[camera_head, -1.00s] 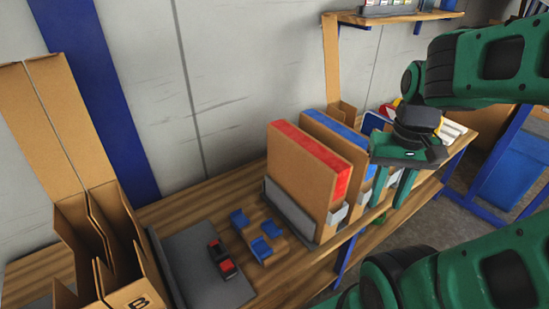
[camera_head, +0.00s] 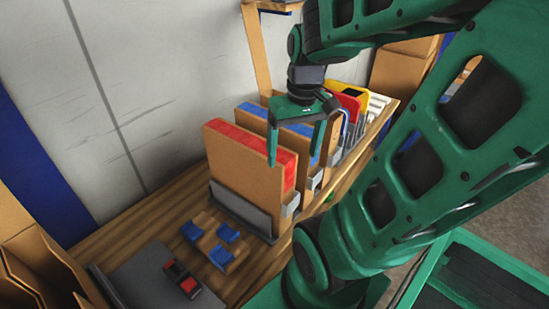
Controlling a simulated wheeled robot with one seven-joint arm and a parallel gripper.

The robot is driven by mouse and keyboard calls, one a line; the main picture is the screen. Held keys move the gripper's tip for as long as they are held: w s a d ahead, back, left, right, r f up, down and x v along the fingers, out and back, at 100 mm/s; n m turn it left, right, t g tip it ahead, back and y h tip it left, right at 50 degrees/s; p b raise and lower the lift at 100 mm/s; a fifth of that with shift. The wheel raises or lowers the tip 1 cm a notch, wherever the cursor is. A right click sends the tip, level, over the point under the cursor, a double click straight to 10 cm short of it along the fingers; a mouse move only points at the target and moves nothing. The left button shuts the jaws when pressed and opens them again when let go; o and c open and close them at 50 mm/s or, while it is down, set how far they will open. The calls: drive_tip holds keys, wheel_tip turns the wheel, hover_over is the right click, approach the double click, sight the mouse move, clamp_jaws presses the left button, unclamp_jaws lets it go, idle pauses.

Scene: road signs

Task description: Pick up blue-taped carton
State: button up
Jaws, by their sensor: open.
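The blue-taped carton (camera_head: 256,109) stands upright on the wooden workbench, just behind the red-taped carton (camera_head: 238,165). Blue tape runs along its top edge, and the red-taped carton hides most of its broad face. My gripper (camera_head: 296,158) is open with its fingers pointing down, over the right end of the blue-taped carton. In the picture one finger lies to each side of that end. No grip on the carton shows, and I cannot tell whether the fingers touch it.
Grey holders (camera_head: 243,209) support the cartons. Red and yellow signs (camera_head: 352,95) stand behind. Open cardboard boxes (camera_head: 38,268) are lower left. The wall is close behind.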

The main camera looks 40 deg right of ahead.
drive_tip(key=w+d+n+t, duration=0.1)
drive_tip(key=w+d+n, duration=0.1)
drive_tip(key=w+d, duration=0.2)
drive_tip(key=w+d+n+t, duration=0.1)
drive_tip(key=w+d+n, duration=0.1)
drive_tip(key=w+d, duration=0.2)
drive_tip(key=w+d+n+t, duration=0.1)
drive_tip(key=w+d+n, duration=0.1)
drive_tip(key=w+d, duration=0.2)
drive_tip(key=shift+w+d+f+t+y, duration=0.1)
drive_tip(key=shift+w+f+t+y, duration=0.05)
drive_tip(key=shift+w, duration=0.8)
drive_tip(key=shift+w+d+f+t+y, duration=0.1)
drive_tip(key=shift+w+t+y, duration=0.05)
drive_tip(key=shift+w, duration=0.8)
drive_tip(key=x, duration=1)
drive_tip(key=shift+w+d+f, duration=0.15)
drive_tip(key=shift+w+f, duration=0.1)
drive_tip(key=shift+w, duration=0.15)
drive_tip(key=shift+f, duration=0.2)
clamp_jaws()
